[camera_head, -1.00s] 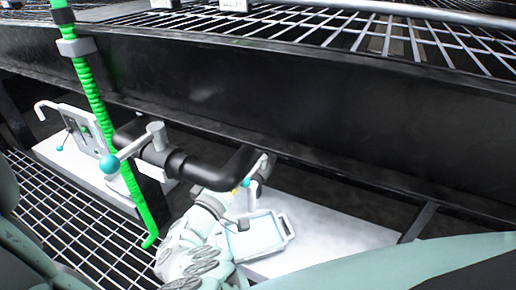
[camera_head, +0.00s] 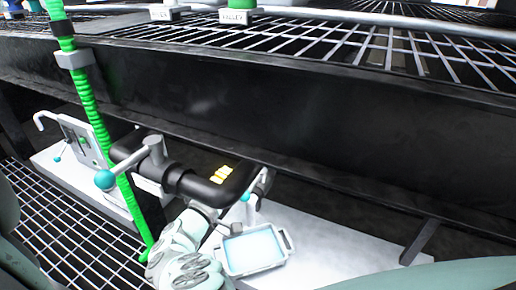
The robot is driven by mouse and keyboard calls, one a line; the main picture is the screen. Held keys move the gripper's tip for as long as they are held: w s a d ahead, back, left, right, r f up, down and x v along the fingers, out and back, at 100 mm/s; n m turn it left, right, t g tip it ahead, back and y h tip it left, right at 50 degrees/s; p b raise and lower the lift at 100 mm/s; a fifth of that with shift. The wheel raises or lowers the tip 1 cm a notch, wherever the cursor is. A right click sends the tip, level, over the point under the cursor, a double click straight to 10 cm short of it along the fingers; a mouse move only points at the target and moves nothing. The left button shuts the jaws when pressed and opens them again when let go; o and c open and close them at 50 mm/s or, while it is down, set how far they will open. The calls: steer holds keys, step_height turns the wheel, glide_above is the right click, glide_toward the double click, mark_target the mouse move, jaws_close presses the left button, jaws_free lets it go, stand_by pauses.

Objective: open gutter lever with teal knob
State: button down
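A large teal knob (camera_head: 105,180) sits on a grey lever (camera_head: 152,158) at the left part of a black pipe (camera_head: 195,186). A smaller teal knob (camera_head: 244,197) shows near the right end of the pipe, beside a grey fitting (camera_head: 262,181). I cannot tell which knob belongs to the gutter lever. My pale arm (camera_head: 188,252) rises from the bottom, its far end just below the pipe. My gripper's fingers cannot be made out there, and no grasp is visible.
A green hose (camera_head: 95,112) hangs in front of the pipe's left end. A light blue tray (camera_head: 254,250) lies on a white surface (camera_head: 320,245), right of my arm. A long black beam (camera_head: 300,90) runs above. Wire grating (camera_head: 60,235) lies at lower left.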

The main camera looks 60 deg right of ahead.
steer(key=s+a+f+p, duration=0.1)
steer(key=a+p, duration=0.1)
steer(key=a, duration=0.7)
steer(key=shift+p, duration=0.4)
steer(key=shift+s+a, duration=0.15)
steer(key=shift+a, duration=0.05)
